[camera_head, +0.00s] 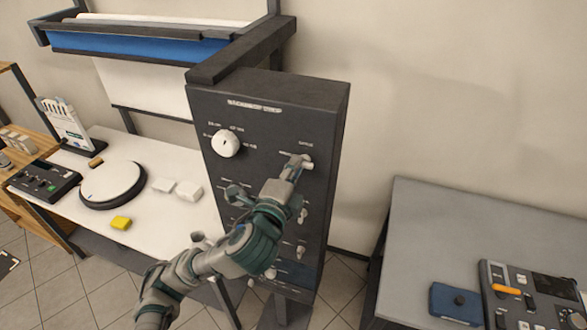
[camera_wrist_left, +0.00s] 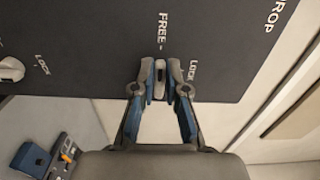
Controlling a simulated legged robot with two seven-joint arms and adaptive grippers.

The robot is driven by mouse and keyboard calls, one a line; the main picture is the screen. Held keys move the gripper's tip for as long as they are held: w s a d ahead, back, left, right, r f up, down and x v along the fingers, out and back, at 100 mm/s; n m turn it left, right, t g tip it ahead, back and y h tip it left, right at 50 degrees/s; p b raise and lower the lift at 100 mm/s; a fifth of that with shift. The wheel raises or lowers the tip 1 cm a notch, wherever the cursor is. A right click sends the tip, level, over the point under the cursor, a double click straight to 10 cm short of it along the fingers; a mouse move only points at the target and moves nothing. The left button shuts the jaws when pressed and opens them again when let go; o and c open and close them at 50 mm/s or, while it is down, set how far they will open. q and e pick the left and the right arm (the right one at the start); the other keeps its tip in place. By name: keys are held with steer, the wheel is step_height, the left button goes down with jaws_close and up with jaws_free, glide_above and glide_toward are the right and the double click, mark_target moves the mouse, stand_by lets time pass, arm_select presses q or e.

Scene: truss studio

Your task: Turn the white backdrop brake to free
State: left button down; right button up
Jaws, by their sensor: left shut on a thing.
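The dark control panel (camera_head: 260,110) stands upright in the middle of the head view. My left gripper (camera_head: 299,164) is at its upper right, over a small pale brake knob (camera_head: 309,163). In the left wrist view, my left gripper (camera_wrist_left: 161,80) is shut on that brake knob (camera_wrist_left: 160,72), with one finger on each side. The knob's long side runs up and down in the picture, in line with the FREE mark above it. A LOCK mark is to its right. The fingers hide part of the knob. My right gripper is not in view.
A round white dial (camera_head: 225,143) is at the panel's upper left. Several more knobs sit below, partly behind my arm. A white table (camera_head: 150,205) is at left, a grey table (camera_head: 440,240) at right. Another knob (camera_wrist_left: 10,70) shows in the left wrist view.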

arm_select(q)
steer(key=shift+w+a+r, duration=0.1)
steer(key=shift+r, duration=0.15)
steer(key=c, duration=1.3)
jaws_free()
steer(key=shift+o, duration=0.5)
steer(key=shift+w+d+f, duration=0.2)
steer(key=shift+w+f, duration=0.1)
steer(key=shift+w, duration=0.05)
steer(key=v, duration=0.7)
steer(key=shift+s, duration=0.15)
